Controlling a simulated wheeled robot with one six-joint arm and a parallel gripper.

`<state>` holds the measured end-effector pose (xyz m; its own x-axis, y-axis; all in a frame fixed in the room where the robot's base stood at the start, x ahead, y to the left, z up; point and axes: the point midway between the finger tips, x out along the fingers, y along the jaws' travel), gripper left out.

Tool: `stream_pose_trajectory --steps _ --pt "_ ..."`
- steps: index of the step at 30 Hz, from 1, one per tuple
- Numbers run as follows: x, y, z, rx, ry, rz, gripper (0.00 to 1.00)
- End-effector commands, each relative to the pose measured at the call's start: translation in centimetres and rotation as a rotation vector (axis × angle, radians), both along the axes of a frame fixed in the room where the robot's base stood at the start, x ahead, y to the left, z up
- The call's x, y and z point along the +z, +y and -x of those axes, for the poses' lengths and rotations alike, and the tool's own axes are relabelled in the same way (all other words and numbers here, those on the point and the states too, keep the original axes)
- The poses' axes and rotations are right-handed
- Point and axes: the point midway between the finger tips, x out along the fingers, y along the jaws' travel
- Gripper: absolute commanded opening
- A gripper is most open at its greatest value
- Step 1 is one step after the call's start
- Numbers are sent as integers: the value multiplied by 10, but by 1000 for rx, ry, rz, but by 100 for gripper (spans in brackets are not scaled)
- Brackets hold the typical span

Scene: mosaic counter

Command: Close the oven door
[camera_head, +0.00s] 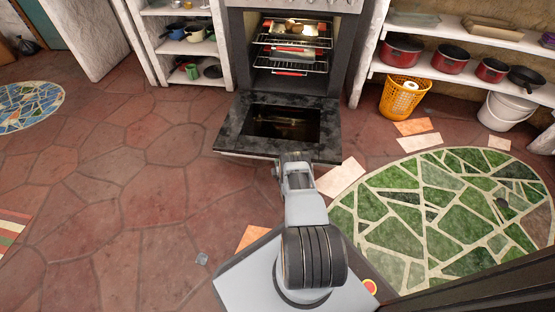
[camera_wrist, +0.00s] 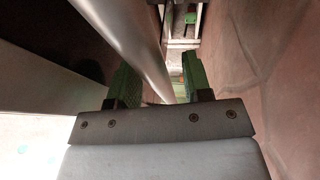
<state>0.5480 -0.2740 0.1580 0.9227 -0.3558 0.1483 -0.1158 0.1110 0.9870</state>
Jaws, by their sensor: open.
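The oven (camera_head: 292,50) stands at the back, its inside showing. Its dark door (camera_head: 225,150) is folded down flat towards me, with a window in the middle. My arm reaches to the door's front edge, and its links hide my gripper in the head view. In the wrist view my gripper (camera_wrist: 160,76) is open, with its two green fingers apart. A smooth silvery bar (camera_wrist: 142,35) runs down into the gap between the fingers; it looks like the door handle. I cannot tell whether the fingers touch it.
Oven racks (camera_head: 290,65) hold a few items inside. Shelves with red pots (camera_head: 402,50) stand right, above a yellow basket (camera_head: 403,97) and white bucket (camera_head: 506,110). Shelves with pans (camera_head: 187,32) stand left. A green mosaic (camera_head: 450,210) lies right.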

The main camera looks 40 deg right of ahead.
Motion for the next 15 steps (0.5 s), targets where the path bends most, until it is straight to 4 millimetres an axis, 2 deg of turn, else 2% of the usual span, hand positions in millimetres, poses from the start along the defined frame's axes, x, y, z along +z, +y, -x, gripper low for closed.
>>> stream_pose_trajectory --steps 6,15 --pt "0 -2 1 -3 0 1 44" --pt "0 0 0 -1 0 0 16"
